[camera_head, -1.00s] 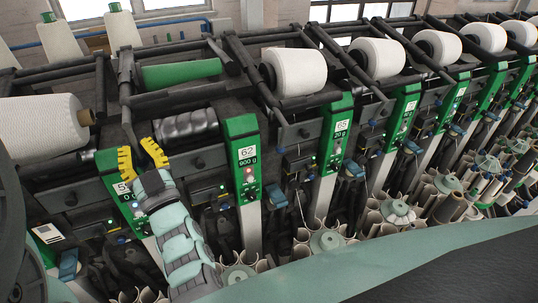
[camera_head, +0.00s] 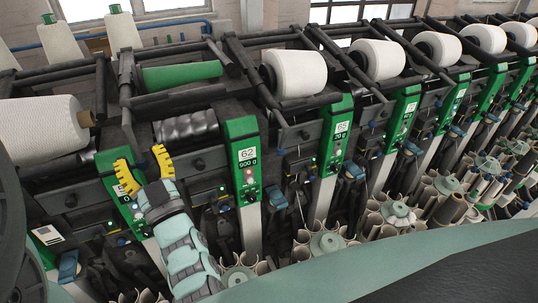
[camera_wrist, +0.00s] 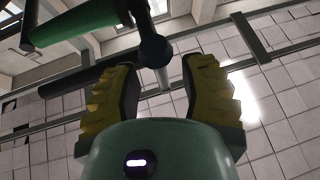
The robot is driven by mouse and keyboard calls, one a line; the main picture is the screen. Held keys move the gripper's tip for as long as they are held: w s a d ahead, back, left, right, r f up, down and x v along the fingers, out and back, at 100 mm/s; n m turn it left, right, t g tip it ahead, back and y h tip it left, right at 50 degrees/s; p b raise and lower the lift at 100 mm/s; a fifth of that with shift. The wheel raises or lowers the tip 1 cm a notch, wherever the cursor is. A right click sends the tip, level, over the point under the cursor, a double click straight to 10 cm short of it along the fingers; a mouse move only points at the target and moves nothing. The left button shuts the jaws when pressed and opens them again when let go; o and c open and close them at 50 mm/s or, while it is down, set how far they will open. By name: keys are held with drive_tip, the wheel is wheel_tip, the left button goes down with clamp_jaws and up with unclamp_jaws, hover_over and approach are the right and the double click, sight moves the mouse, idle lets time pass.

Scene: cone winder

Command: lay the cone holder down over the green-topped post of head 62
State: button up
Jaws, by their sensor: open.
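The post of head 62 (camera_head: 241,155) has a green top with a white "62" label and stands right of my gripper. The cone holder (camera_head: 125,75) is a dark frame beside a bare green cone (camera_head: 182,75). It is raised above my gripper, and its bar reaches down towards my fingers. In the wrist view the green cone (camera_wrist: 82,22) is at upper left, and a dark round knob (camera_wrist: 154,48) shows between and beyond the fingertips. My gripper (camera_head: 140,158) points up with its yellow fingers open, also in the wrist view (camera_wrist: 160,66). I cannot tell whether they touch the holder.
A white cone (camera_head: 40,132) lies at the left, and another (camera_head: 295,72) sits at the neighbouring head marked 65. Another green-topped post (camera_head: 122,185) stands close behind my gripper. Upright tubes around a hub (camera_head: 325,243) fill the lower front.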

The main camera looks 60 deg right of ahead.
drive_tip(key=v, duration=1)
idle(0.9)
